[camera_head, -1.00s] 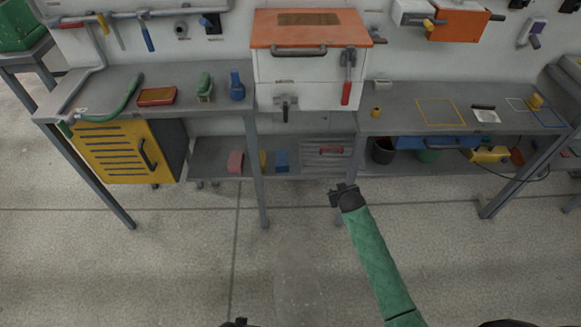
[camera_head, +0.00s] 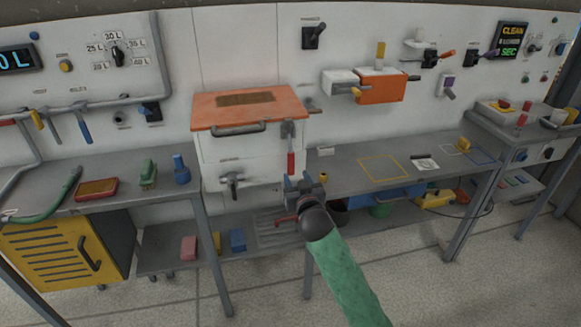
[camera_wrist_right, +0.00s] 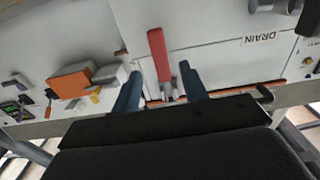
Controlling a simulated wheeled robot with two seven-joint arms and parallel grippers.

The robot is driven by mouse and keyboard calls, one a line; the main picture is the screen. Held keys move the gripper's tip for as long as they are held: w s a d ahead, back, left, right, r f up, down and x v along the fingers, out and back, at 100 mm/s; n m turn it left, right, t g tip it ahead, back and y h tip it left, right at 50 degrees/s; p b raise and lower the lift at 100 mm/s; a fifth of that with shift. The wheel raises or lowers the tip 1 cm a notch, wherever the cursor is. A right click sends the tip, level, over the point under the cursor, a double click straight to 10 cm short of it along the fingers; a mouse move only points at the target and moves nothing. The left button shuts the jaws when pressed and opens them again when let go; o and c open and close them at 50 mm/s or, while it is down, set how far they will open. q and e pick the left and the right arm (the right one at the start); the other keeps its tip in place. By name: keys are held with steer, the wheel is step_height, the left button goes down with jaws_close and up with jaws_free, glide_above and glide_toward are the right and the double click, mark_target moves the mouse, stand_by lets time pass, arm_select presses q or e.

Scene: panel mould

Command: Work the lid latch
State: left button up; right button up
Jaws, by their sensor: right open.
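The lid latch is a red handle (camera_head: 291,162) under a grey bracket (camera_head: 288,130), on the front right of a white box (camera_head: 222,160) with an orange lid (camera_head: 260,108). The lid is down. My right gripper (camera_head: 304,183) is open and empty, just below and right of the handle in the head view. In the right wrist view, the red handle (camera_wrist_right: 157,55) shows between the two blue fingers of my right gripper (camera_wrist_right: 160,79). I cannot tell whether they touch it. My left gripper is not in view.
A grey drain valve (camera_head: 232,181) sits on the box's front, left of the latch. Grey benches (camera_head: 340,180) stand on both sides. An orange wall unit (camera_head: 381,87) is to the right. A lower shelf (camera_head: 160,255) holds small blocks. The floor in front is clear.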

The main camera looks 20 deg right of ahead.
mark_target(291, 166)
steer(key=w+p, duration=0.1)
steer(key=w, duration=0.5)
steer(key=shift+d, duration=0.1)
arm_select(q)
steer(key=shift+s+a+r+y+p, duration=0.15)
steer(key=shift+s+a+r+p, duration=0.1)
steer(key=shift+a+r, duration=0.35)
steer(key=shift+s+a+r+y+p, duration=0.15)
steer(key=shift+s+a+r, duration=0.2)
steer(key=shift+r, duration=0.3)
arm_select(e)
steer(key=shift+w, duration=0.9)
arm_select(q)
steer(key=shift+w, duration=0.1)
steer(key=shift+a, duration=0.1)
arm_select(e)
jaws_close()
